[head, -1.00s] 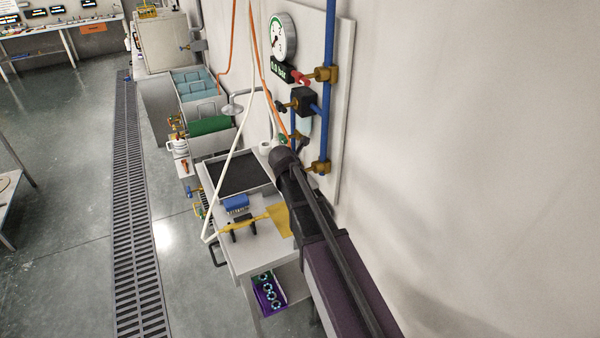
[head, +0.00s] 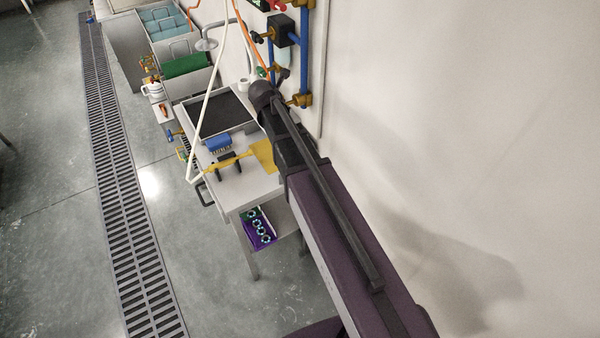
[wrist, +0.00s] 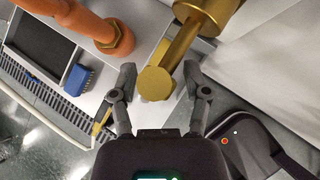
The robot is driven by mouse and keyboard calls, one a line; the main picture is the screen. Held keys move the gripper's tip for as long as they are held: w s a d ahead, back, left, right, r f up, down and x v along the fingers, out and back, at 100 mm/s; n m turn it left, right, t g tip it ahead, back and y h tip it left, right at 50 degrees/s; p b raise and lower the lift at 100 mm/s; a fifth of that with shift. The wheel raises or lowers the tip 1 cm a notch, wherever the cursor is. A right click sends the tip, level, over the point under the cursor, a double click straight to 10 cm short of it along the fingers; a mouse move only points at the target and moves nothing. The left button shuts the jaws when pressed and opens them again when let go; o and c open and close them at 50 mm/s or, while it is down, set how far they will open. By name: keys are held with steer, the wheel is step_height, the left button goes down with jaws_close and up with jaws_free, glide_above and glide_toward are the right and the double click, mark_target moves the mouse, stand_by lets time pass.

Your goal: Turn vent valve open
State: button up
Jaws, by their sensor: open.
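In the wrist view my gripper (wrist: 160,76) is open, with one finger on each side of the round end of a brass fitting (wrist: 156,84). The fitting's stem runs up to a thicker brass body at the top edge. I cannot tell whether either finger touches it. In the head view a lower brass fitting (head: 302,100) sits on the blue pipe (head: 304,58) at the wall, just beyond my wrist. My arm hides the gripper there. No label shows which fitting is the vent valve.
An orange part (wrist: 100,28) stands close to the left finger. Below is a bench (head: 245,190) with a dark tray (head: 220,112), a blue brush-like block (head: 217,142) and a yellow cloth (head: 264,155). The wall (head: 420,120) is close on the right; the left floor is open.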

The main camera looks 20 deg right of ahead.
steer(key=shift+s+f+t, duration=0.1)
steer(key=shift+f+t, duration=0.05)
steer(key=shift+t, duration=0.15)
steer(key=shift+f+m+t+b, duration=0.1)
steer(key=shift+m+t+b, duration=0.2)
steer(key=shift+t+b, duration=0.55)
steer(key=m+t+b, duration=0.1)
steer(key=t+b, duration=0.1)
steer(key=b, duration=0.1)
steer(key=shift+t+b, duration=0.25)
steer(key=shift+b, duration=0.1)
steer(key=m+t+b, duration=0.1)
steer(key=t+b, duration=0.2)
steer(key=b, duration=0.1)
